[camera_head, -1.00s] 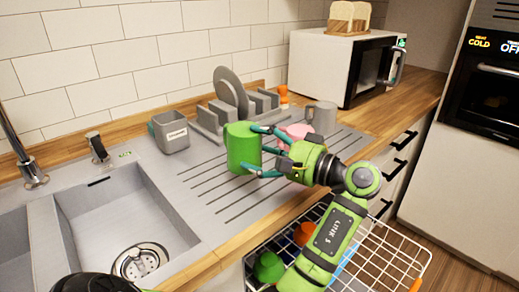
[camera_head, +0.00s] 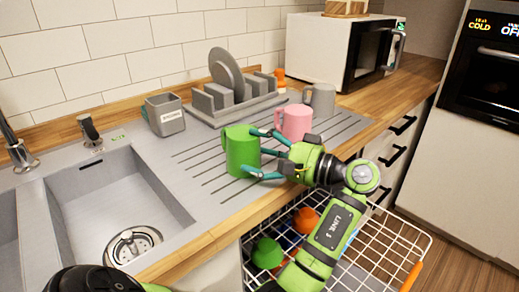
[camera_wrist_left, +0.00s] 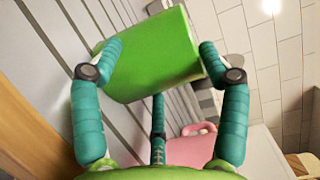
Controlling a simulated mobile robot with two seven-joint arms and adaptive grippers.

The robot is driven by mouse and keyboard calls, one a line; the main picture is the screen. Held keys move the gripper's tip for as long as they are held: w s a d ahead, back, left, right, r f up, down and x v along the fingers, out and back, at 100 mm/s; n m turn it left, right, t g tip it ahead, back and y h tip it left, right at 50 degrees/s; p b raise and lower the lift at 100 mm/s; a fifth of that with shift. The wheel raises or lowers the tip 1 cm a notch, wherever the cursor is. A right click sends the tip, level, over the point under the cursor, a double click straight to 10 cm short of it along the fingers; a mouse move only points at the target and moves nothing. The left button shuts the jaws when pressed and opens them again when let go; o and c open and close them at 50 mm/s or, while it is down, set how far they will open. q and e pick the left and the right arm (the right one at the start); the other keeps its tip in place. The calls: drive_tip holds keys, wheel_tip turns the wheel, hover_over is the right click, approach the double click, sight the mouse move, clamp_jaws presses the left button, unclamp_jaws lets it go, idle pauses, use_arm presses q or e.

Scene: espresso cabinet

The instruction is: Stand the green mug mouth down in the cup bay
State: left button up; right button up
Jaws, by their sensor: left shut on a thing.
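The green mug (camera_head: 240,152) is in my left gripper (camera_head: 260,155), at the front part of the grooved drainboard (camera_head: 205,165). In the left wrist view the fingers (camera_wrist_left: 150,75) close on both sides of the green mug (camera_wrist_left: 150,60). I cannot tell which way its mouth faces, or whether it touches the board. No place marked as a cup bay can be made out. The pulled-out white wire basket (camera_head: 397,240) below the counter holds green (camera_head: 267,253) and orange (camera_head: 305,220) items, partly hidden by my left arm. My right gripper is not in view.
A pink mug (camera_head: 294,122) stands just behind the left gripper, with a grey mug (camera_head: 320,99) beyond it. A grey rack (camera_head: 215,100) with plates and a grey caddy (camera_head: 165,115) stand at the back. The sink (camera_head: 120,205) is at left, the microwave (camera_head: 330,50) at back right.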

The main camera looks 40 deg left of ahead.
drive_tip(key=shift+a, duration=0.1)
use_arm(q)
drive_tip(key=o, duration=1.7)
drive_tip(key=shift+c, duration=0.2)
drive_tip(key=shift+d, duration=0.15)
drive_tip(key=v, duration=1.1)
drive_tip(key=shift+d, duration=0.35)
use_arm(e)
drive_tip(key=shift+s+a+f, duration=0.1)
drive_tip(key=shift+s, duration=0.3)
use_arm(q)
drive_tip(key=shift+w, duration=0.15)
